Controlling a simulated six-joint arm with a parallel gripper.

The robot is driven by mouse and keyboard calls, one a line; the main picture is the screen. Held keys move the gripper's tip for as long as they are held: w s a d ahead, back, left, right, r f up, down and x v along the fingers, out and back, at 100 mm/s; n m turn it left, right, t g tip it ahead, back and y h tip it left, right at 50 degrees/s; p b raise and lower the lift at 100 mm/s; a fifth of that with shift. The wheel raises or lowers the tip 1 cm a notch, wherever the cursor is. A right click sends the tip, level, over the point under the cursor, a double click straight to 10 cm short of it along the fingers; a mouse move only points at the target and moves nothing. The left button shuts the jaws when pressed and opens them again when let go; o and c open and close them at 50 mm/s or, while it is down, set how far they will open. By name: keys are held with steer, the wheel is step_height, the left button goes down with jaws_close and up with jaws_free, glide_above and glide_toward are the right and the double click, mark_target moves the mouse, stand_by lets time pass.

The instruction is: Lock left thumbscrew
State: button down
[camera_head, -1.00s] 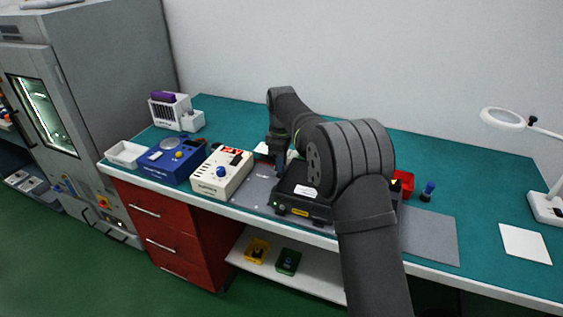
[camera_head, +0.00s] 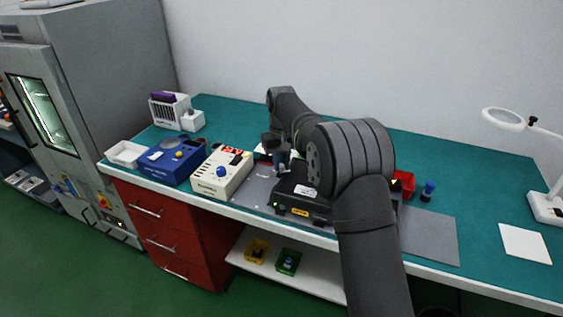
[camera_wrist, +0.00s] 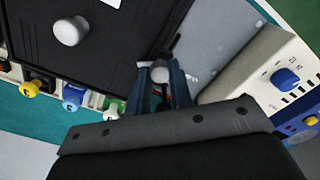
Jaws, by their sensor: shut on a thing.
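A black unit (camera_head: 300,205) lies on the bench mat, partly hidden behind my arm. In the wrist view its dark top (camera_wrist: 115,45) carries a pale round thumbscrew (camera_wrist: 70,30), standing clear of my gripper. A second silver thumbscrew (camera_wrist: 160,74), on the side nearer the cream power supply, sits between my blue fingertips. My gripper (camera_wrist: 162,82) is shut on this thumbscrew. In the head view my gripper (camera_head: 283,163) is at the unit's back left corner, and the thumbscrew is too small to make out there.
The cream power supply (camera_head: 222,172) stands close to the left of the unit, with a blue instrument (camera_head: 170,160) beyond it. Yellow, blue and green connectors (camera_wrist: 74,95) line one edge of the unit. A red bin (camera_head: 404,183) is at right. The bench's right side is mostly clear.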

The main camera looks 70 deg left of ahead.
mark_target(281, 165)
steer(key=m, duration=0.5)
steer(key=shift+m, duration=0.4)
steer(key=shift+r, duration=0.1)
stand_by(0.3)
steer(key=c, duration=1.3)
jaws_free()
step_height(281, 165, up, 17)
steer(key=shift+r, duration=0.15)
step_height(281, 165, down, 18)
steer(key=shift+r, duration=0.25)
steer(key=shift+r, duration=0.15)
